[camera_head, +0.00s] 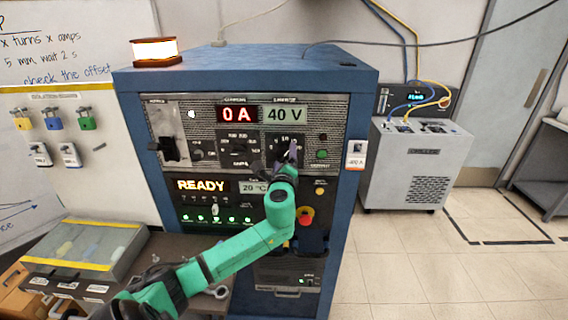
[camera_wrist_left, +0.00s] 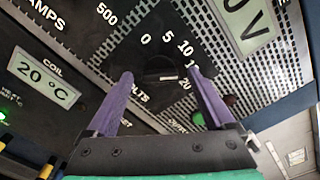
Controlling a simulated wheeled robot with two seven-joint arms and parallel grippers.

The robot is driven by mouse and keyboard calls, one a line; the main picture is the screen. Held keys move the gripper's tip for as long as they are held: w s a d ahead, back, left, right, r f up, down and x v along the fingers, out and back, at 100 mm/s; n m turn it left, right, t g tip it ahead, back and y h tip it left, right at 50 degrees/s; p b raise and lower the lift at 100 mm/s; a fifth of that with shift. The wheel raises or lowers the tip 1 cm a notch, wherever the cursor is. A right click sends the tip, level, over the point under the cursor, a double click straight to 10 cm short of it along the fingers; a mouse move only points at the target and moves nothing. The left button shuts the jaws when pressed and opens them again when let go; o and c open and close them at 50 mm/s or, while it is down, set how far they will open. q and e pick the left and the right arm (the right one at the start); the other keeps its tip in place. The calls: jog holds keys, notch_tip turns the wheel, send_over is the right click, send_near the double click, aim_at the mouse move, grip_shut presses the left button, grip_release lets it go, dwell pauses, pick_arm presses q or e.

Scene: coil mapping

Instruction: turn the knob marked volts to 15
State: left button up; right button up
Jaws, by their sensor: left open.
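The volts knob (camera_wrist_left: 160,70) is a dark knob on the black panel, with marks 0, 5, 10 and 20 around it in the left wrist view; the mark between 10 and 20 is partly covered by a finger. The word VOLTS is partly hidden. My left gripper (camera_wrist_left: 161,76) is open, its purple fingers on either side of the knob; I cannot tell whether they touch it. Where the knob points is unclear. My right gripper is not in view.
The blue cabinet (camera_head: 357,100) shows 0 A and 40 V (camera_head: 284,115) on its displays, with READY below. A red stop button (camera_head: 306,215) sits under the knob area, close to my left arm. A grey cart unit (camera_head: 405,165) stands to the right, with open floor before it.

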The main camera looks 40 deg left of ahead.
pick_arm(q)
jog(key=shift+s+d+f, duration=0.1)
jog(key=shift+s+d, duration=0.2)
jog(key=b+v, duration=0.4)
jog(key=v, duration=0.9)
jog(key=shift+s+d, duration=0.15)
jog(key=shift+s, duration=0.1)
